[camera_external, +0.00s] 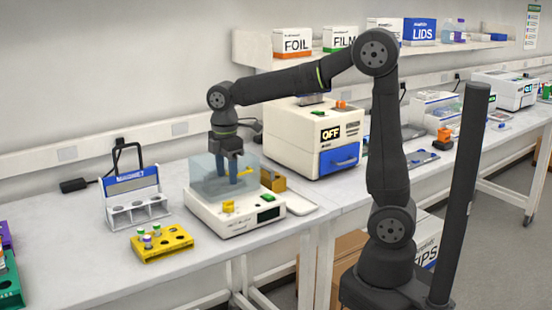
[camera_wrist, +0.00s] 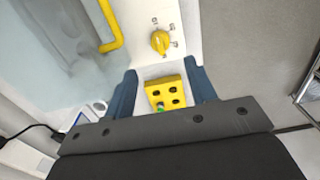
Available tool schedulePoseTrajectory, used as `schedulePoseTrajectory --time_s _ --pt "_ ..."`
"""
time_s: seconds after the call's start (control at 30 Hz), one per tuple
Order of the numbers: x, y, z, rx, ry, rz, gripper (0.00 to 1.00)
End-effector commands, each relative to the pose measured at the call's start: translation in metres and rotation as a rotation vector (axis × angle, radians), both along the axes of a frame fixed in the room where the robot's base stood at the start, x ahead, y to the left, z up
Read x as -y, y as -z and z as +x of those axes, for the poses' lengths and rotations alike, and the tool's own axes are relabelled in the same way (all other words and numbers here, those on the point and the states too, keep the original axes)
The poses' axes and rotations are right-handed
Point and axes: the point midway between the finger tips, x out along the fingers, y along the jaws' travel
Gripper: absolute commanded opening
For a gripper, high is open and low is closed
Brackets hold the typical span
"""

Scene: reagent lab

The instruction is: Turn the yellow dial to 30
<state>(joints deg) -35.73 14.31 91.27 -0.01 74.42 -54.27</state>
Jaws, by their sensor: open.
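The yellow dial (camera_external: 228,206) is on the front of a white heat block unit (camera_external: 262,228), left of a small dark display. In the wrist view the dial (camera_wrist: 160,42) sits on a white panel with small marks around it, too small to read. My gripper (camera_external: 233,180) is open and empty, pointing down by the unit's clear bluish lid (camera_external: 207,172), behind the dial. In the wrist view its blue fingers (camera_wrist: 160,67) are spread apart, with the dial beyond their tips. I cannot tell the exact height of the tips over the unit.
The clear lid has a yellow handle (camera_wrist: 110,32), close by the dial. A yellow tube rack (camera_external: 162,246) stands left of the unit, with a white magnet rack (camera_external: 136,206) behind it. A white machine with a blue drawer (camera_external: 339,158) stands to the right.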

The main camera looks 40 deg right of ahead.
Motion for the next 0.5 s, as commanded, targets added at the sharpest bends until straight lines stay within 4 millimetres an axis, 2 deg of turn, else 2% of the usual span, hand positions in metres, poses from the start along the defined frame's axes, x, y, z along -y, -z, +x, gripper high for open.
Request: schedulePoseTrajectory --time_s 0.03,0.2,0.33,0.5 --pt "0.0 0.012 0.0 -0.004 0.0 -0.003 0.51" --pt "0.0 0.047 0.0 -0.004 0.0 -0.003 0.51" --pt "0.0 0.068 0.0 -0.003 0.0 -0.003 0.51" --pt "0.0 0.082 0.0 0.0 0.0 -0.001 0.51"
